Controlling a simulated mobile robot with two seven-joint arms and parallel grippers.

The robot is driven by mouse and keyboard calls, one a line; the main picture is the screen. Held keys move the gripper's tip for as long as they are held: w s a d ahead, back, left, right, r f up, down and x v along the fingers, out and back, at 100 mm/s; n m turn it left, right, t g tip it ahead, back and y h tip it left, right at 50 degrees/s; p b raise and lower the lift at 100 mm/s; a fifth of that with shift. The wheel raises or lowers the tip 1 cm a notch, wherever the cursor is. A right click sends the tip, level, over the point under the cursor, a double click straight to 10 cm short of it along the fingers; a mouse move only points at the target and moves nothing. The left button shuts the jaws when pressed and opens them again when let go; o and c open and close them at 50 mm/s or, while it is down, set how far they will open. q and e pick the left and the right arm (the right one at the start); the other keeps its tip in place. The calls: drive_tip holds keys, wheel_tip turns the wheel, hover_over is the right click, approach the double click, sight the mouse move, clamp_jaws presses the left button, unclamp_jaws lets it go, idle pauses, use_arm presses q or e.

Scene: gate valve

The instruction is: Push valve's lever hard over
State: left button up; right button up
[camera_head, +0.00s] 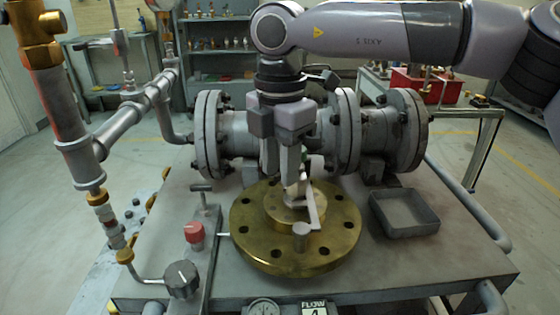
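The valve's pale lever (313,208) stands over a round brass flange (257,253) with bolt holes, in the middle of the bench in the head view. A short grey cylinder (301,236) sits at the lever's near end. My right gripper (283,182) points straight down over the flange, at the left and far side of the lever. Its fingers look close together, but whether they are shut is unclear. They partly hide the valve's centre, and I cannot tell whether they touch the lever. My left gripper is out of view.
A grey flanged pipe (382,138) runs behind the flange. An empty grey tray (404,232) lies right of it. A red knob (194,231), a black knob (181,279) and upright piping (75,150) stand on the left. A gauge (263,307) is at the front edge.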

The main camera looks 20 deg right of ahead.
clamp_jaws()
drive_tip(key=shift+s+d+n, duration=0.1)
drive_tip(key=shift+s+n, duration=0.05)
drive_tip(key=shift+n, duration=0.25)
unclamp_jaws()
drive_tip(key=shift+r, duration=0.15)
